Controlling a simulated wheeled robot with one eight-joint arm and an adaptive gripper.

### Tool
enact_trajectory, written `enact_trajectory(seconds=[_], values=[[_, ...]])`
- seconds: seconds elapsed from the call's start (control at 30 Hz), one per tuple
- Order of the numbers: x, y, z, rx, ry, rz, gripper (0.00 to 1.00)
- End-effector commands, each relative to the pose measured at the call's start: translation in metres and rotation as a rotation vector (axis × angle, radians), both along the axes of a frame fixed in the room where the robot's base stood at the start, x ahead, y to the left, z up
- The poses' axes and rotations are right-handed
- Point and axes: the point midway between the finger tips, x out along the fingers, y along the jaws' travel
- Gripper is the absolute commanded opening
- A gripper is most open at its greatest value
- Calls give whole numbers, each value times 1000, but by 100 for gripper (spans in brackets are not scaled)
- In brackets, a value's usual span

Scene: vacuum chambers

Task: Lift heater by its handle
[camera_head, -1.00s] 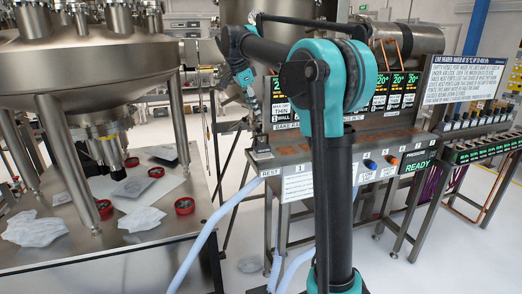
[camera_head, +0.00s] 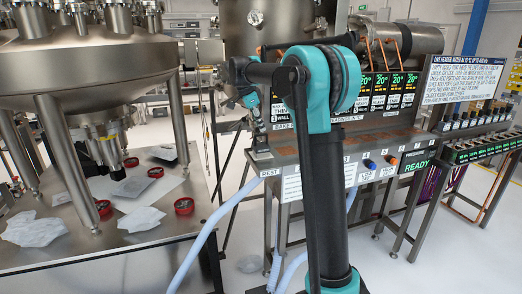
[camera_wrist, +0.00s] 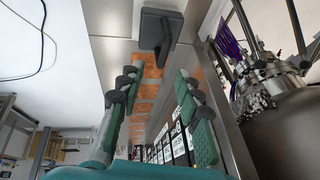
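A dark grey square block with a bar-like handle, which looks like the heater (camera_wrist: 172,20), is at the top middle of the wrist view, at the end of the steel bench. Its handle (camera_wrist: 160,42) points towards my gripper. My gripper (camera_wrist: 157,78) is open and empty, with one finger on each side of the picture. The handle lies beyond the fingertips, in line with the gap, and is not touched. In the head view my gripper (camera_head: 256,122) is small, above the bench's left end near the REST label; the heater is hard to make out there.
The bench (camera_head: 340,138) carries lit green displays and a steel cylinder (camera_head: 418,38) behind. A large vessel (camera_head: 85,60) stands on a table at left, with red-rimmed parts (camera_head: 183,206) and crumpled sheets. Pale blue hoses (camera_head: 215,225) hang in front of the bench.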

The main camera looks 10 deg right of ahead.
Motion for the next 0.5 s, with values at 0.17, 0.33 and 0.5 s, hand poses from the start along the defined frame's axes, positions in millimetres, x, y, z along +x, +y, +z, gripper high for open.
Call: enact_trajectory(seconds=[0.17,0.33,0.5], values=[[6,-4,-14,0,0,0,35],[13,-10,-37,0,0,0,35],[16,-14,-48,0,0,0,35]])
